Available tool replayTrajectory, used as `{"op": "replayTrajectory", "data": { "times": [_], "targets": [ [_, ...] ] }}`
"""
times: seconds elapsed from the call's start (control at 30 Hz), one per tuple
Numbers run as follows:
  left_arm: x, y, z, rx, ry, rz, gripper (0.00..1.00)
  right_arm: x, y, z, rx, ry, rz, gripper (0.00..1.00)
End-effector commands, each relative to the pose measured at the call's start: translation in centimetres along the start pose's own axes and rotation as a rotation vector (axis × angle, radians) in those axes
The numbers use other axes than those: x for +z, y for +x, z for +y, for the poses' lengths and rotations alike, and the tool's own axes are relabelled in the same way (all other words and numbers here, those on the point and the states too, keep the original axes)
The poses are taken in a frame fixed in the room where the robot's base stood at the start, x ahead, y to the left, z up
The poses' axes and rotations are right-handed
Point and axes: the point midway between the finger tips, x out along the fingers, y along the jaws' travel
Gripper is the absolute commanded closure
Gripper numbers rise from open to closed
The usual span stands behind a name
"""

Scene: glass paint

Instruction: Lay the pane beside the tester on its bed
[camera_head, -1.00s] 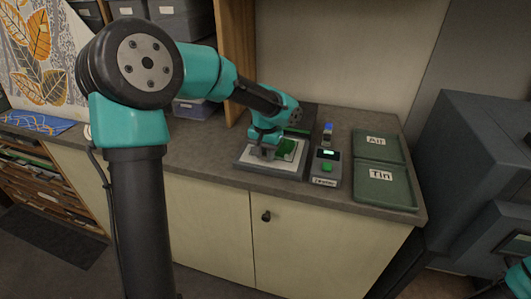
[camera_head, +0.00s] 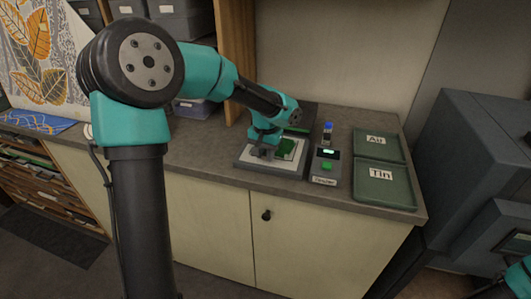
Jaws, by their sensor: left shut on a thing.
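The tester (camera_head: 327,167) is a dark box with a lit display and a green button, on the counter. Its bed (camera_head: 243,160) is a pale plate in a grey frame directly left of it. The green pane (camera_head: 288,146) is at the bed's right part, partly hidden by my left gripper (camera_head: 264,153). My left gripper is shut on the pane, low over the bed. Whether the pane touches the bed I cannot tell. My right gripper is not in view; only a bit of its arm shows at the lower right.
A small blue-capped bottle (camera_head: 328,130) stands behind the tester. Two green trays, labelled Air (camera_head: 395,153) and Tin (camera_head: 405,195), lie to the right. A dark sheet-like thing lies behind the bed, partly hidden by my arm. Counter left of the bed is clear.

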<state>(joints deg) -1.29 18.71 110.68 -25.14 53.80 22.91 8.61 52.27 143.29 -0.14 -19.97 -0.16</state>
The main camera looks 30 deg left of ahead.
Motion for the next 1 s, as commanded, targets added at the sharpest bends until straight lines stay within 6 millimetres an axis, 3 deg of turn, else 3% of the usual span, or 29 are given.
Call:
{"op": "replayTrajectory", "data": {
  "times": [0.33, 0.73, 1.0],
  "targets": [
    [0.0, 0.0, 0.0, 0.0, 0.0, 0.0, 0.43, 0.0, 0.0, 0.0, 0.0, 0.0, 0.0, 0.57],
    [0.0, -0.7, 0.0, 0.0, 0.0, 0.001, 0.43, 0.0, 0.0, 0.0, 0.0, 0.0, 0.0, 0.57],
    [-0.1, -4.6, 0.0, 0.0, 0.0, 0.004, 0.43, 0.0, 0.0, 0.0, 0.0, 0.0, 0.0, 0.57]
  ]
}}
